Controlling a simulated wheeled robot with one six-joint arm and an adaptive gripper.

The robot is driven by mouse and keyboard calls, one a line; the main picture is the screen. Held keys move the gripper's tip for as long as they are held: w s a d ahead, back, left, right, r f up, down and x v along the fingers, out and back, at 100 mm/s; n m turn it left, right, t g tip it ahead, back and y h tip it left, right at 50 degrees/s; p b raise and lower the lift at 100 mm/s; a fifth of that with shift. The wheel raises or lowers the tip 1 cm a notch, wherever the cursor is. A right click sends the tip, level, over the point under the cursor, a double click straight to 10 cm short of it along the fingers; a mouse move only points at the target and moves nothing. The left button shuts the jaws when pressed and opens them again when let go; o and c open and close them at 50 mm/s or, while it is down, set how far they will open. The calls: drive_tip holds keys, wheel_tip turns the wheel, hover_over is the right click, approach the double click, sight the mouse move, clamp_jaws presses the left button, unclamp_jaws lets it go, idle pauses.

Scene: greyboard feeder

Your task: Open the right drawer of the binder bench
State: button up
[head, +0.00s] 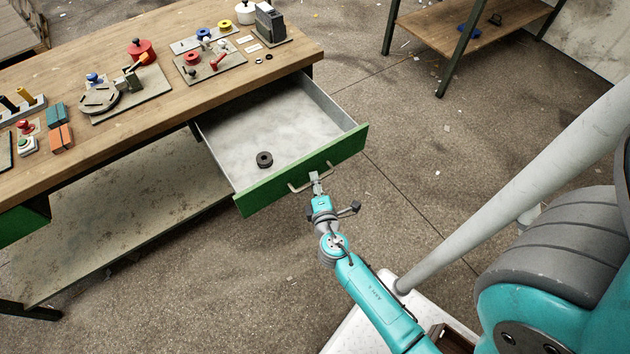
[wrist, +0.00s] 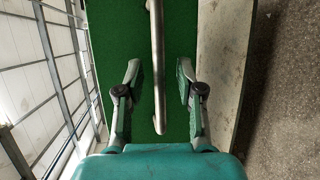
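The right drawer (head: 345,151) of the binder bench has a green front and grey metal sides, and it stands well out from under the bench top. Its pale handle (head: 296,187) runs along the green front. My gripper (head: 315,178) is at the handle. In the wrist view the metal handle (wrist: 156,55) passes between the two fingers of my gripper (wrist: 158,72), with a gap on each side. The fingers are apart, and the green drawer front (wrist: 118,30) lies behind them.
A dark ring (head: 264,159) lies inside the drawer. The wooden bench top (head: 150,125) carries several fixtures and coloured parts. A lower shelf (head: 110,225) lies beneath it. A small wooden table (head: 470,50) stands at the back right. The floor right of the drawer is clear.

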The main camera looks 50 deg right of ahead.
drive_tip(key=v, duration=1.1)
drive_tip(key=shift+s, duration=0.1)
drive_tip(key=s+a+m+y, duration=0.4)
drive_tip(key=s+a+y, duration=0.4)
drive_tip(key=s+a, duration=0.3)
drive_tip(key=s+a+r+m+t+y, duration=0.1)
drive_tip(key=s+r+m, duration=0.2)
drive_tip(key=r, duration=0.5)
drive_tip(key=s+a+r+m+t+y, duration=0.1)
drive_tip(key=s+r+m, duration=0.3)
drive_tip(key=r, duration=0.4)
drive_tip(key=shift+s+a, duration=0.2)
drive_tip(key=shift+s, duration=0.55)
